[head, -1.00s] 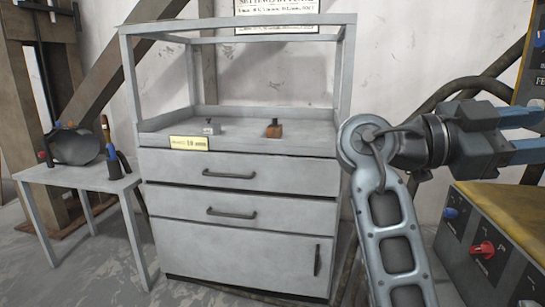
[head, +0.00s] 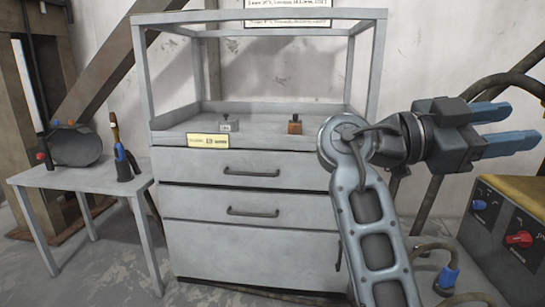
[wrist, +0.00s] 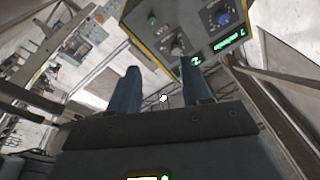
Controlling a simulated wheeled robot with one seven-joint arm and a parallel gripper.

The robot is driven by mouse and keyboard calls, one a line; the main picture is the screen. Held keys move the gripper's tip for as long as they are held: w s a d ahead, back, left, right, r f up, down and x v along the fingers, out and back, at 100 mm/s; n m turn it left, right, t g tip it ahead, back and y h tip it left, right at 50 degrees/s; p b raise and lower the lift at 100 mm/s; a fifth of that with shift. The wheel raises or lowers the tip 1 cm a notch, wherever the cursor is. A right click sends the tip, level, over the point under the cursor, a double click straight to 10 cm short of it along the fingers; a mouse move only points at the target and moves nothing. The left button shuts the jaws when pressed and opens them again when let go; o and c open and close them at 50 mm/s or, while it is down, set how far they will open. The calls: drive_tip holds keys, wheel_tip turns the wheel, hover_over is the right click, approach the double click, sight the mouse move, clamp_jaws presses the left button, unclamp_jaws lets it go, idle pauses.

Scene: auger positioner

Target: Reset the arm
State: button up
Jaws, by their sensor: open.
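My gripper (head: 512,127) is at the right of the head view, at the end of my raised and bent arm. Its two blue fingers are parallel, point right and are apart with nothing between them. In the wrist view the gripper (wrist: 165,92) also shows open and empty. The fingers touch nothing that I can see.
A grey cabinet (head: 250,210) with drawers stands ahead, with a small grey block (head: 225,125) and an orange-brown block (head: 295,126) on top. A small table (head: 70,178) with tools stands left. A control box (head: 510,225) with knobs is at lower right.

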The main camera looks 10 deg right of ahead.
wheel_tip(320, 180, down, 26)
drive_tip(key=w+n+t+y, duration=0.1)
drive_tip(key=n+t+y, duration=0.4)
drive_tip(key=n+t, duration=1.3)
drive_tip(key=s+a+f+n+y, duration=0.5)
drive_tip(key=s+f, duration=0.2)
drive_tip(key=s, duration=0.1)
drive_tip(key=s+a+f+n+y, duration=0.4)
drive_tip(key=s+a+f+y, duration=0.15)
drive_tip(key=s+f, duration=0.2)
drive_tip(key=s+a+r+t+y, duration=0.15)
drive_tip(key=s+r, duration=0.25)
drive_tip(key=s, duration=0.5)
drive_tip(key=s+a+r+t+y, duration=0.15)
drive_tip(key=s+r, duration=0.25)
drive_tip(key=s, duration=0.5)
wheel_tip(320, 180, up, 30)
drive_tip(key=g+p, duration=0.1)
drive_tip(key=p, duration=2.8)
drive_tip(key=shift+s+m+y, duration=0.2)
drive_tip(key=shift+m+y, duration=0.15)
drive_tip(key=shift+m, duration=0.05)
